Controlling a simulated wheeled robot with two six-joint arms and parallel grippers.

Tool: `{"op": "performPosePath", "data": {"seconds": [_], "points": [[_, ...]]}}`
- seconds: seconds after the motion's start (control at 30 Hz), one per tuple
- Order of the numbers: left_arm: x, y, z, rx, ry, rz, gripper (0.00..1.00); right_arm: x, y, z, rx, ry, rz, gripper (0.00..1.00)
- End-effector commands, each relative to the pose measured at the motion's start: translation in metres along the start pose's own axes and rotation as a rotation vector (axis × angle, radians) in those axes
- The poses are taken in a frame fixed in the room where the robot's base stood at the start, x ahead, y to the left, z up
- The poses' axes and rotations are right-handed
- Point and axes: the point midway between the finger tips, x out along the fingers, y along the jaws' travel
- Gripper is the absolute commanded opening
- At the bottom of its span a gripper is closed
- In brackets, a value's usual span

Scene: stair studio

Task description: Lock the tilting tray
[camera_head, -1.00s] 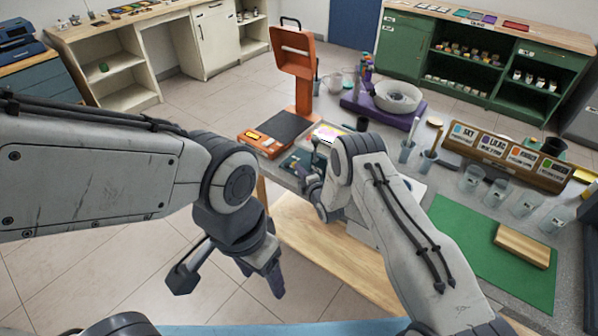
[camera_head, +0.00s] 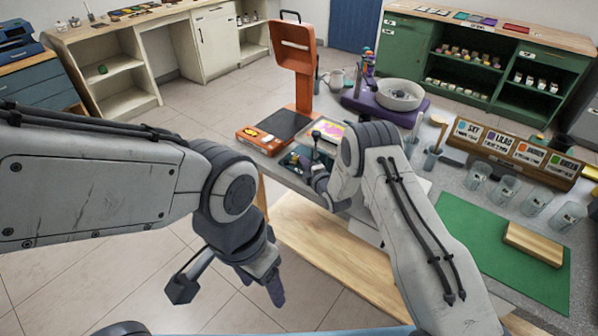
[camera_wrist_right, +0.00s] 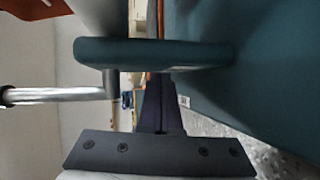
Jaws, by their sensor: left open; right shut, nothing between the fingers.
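A dark teal piece (camera_head: 296,158), probably the tilting tray, is at the front edge of the grey worktop, partly hidden by my right arm. A teal panel (camera_wrist_right: 210,75) fills the upper right of the right wrist view, with a rounded teal bar (camera_wrist_right: 150,52) across it and a metal rod (camera_wrist_right: 60,95) at its left. My right gripper (camera_head: 314,172) is beside the teal piece. Its shut fingers (camera_wrist_right: 158,105) point toward the teal bar; contact is unclear. My left gripper (camera_head: 228,291) is open and empty over the floor, away from the worktop. No latch is clearly visible.
A purple device with a white bowl (camera_head: 400,95), cups (camera_head: 432,158), labelled rack (camera_head: 515,150) and green mat (camera_head: 480,235) lie to the right. A wooden shelf (camera_head: 325,245) is below.

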Motion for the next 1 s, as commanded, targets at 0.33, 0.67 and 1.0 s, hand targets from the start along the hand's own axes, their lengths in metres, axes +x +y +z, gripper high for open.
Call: {"op": "performPosePath", "data": {"seconds": [0.33, 0.67, 1.0], "points": [[0.010, -0.001, 0.001, 0.000, 0.000, 0.000, 0.65, 0.004, 0.001, 0.004, 0.000, -0.001, -0.001, 0.00], [0.010, -0.001, 0.001, 0.000, 0.000, 0.000, 0.65, 0.004, 0.001, 0.004, 0.000, -0.001, 0.000, 0.00], [0.012, -0.001, 0.001, 0.000, 0.000, 0.000, 0.65, -0.009, 0.001, 0.004, 0.001, -0.001, -0.001, 0.00]]}}
